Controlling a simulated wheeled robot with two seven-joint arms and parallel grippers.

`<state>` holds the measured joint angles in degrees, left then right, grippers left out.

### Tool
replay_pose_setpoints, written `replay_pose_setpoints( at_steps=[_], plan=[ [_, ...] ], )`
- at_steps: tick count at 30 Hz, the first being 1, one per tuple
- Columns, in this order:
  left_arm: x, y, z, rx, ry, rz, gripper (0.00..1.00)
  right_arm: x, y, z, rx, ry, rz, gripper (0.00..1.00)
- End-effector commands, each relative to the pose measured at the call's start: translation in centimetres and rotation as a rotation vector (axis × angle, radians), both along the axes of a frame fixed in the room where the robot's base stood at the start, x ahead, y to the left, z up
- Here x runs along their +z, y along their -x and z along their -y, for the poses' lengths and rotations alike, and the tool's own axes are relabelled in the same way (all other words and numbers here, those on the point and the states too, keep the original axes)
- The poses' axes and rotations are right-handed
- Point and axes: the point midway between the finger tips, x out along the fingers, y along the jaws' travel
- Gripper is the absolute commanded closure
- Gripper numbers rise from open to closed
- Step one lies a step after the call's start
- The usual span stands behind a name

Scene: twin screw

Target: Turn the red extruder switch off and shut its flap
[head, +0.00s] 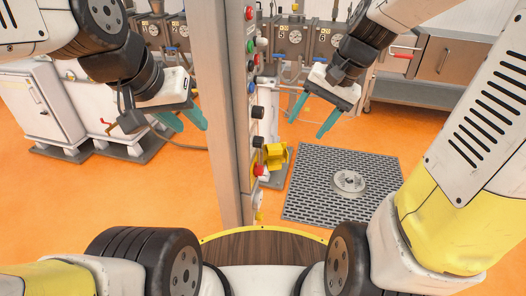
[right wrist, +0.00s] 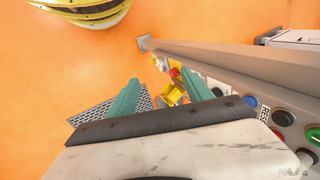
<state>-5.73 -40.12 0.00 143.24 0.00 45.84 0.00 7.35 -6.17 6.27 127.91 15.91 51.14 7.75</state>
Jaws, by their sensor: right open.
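A yellow flap-like part (head: 276,157) sticks out to the right from the low part of a grey control post. A red knob (head: 258,170) sits just beside and below it; I cannot tell for certain whether it is the extruder switch or how it is set. In the right wrist view the yellow part (right wrist: 172,96) shows between the fingers, with the red knob (right wrist: 174,72) beyond. My right gripper (head: 312,116) is open and empty, right of and above the flap. My left gripper (head: 186,120) is open and empty, left of the post.
The tall grey post (head: 226,120) stands between my grippers, with several coloured buttons along its narrow face. A dark floor grate (head: 320,205) lies to the right. White cabinets (head: 45,105) stand at left and a steel cabinet (head: 452,60) at back right.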

Motion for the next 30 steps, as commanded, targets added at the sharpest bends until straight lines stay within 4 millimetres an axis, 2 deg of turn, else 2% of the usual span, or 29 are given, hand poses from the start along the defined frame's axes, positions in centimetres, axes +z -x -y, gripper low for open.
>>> replay_pose_setpoints(
  at_steps=[1, 6, 15, 24, 30],
  plan=[
    [0.0, 0.0, 0.0, 0.0, 0.0, 0.0, 0.64, -1.5, -1.3, -0.2, -0.036, -0.04, -0.066, 0.41],
    [0.0, 0.0, 0.0, 0.0, 0.0, 0.0, 0.64, -6.0, -5.0, -1.2, -0.164, -0.184, -0.256, 0.41],
    [0.0, 0.0, 0.0, 0.0, 0.0, 0.0, 0.64, -15.2, -10.5, -2.5, -0.411, -0.482, -0.59, 0.41],
    [0.0, 0.0, 0.0, 0.0, 0.0, 0.0, 0.64, -24.9, -14.5, -3.3, -0.68, -0.835, -0.913, 0.41],
    [0.0, 0.0, 0.0, 0.0, 0.0, 0.0, 0.64, -31.0, -16.3, -3.4, -0.852, -1.082, -1.102, 0.41]
  ],
)
